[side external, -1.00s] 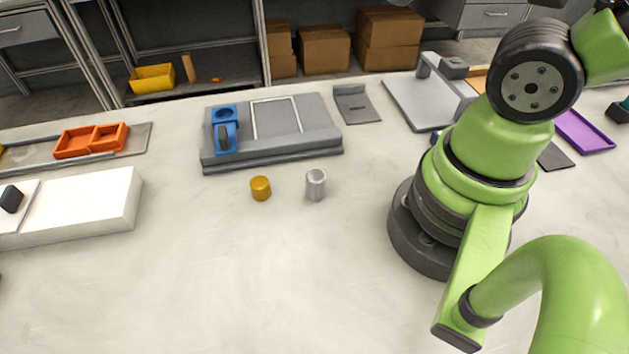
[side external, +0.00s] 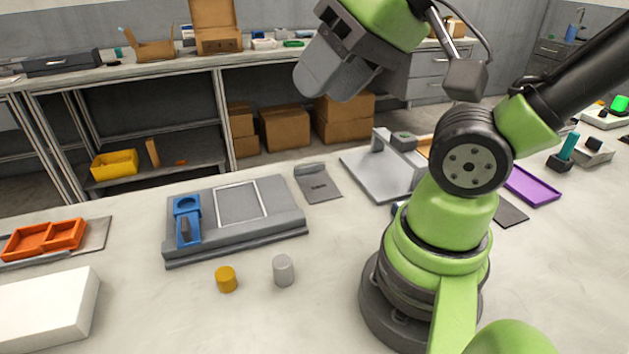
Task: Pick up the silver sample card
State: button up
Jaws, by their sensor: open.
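A flat silver-grey card (side external: 318,183) lies on the pale table, just right of a grey fixture block; it looks like the sample card, though I cannot be sure. It has dark marking on its face and a raised strip at its far end. My gripper (side external: 325,75) is at the top of the side view, high above the table and apart from the card. It is open, and I see nothing held in it. Its fingertips overlap one another from this angle.
The grey fixture block (side external: 240,215) carries a blue holder (side external: 187,212). A yellow cylinder (side external: 226,279) and a silver cylinder (side external: 284,270) stand in front of it. A grey stand (side external: 385,170) is right of the card. The table in front of the cylinders is clear.

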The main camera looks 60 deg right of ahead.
dwell(0.5)
jog(key=w+d+m+g+h, duration=0.2)
jog(key=w+d+m, duration=0.45)
jog(key=w, duration=0.25)
jog(key=m+g, duration=0.5)
jog(key=m, duration=1.2)
send_over(311, 164)
jog(key=shift+n, duration=0.25)
notch_tip(311, 164, down, 24)
jog(key=shift+f, duration=0.15)
jog(key=shift+a+f, duration=0.1)
jog(key=shift+f, duration=3)
grip_shut()
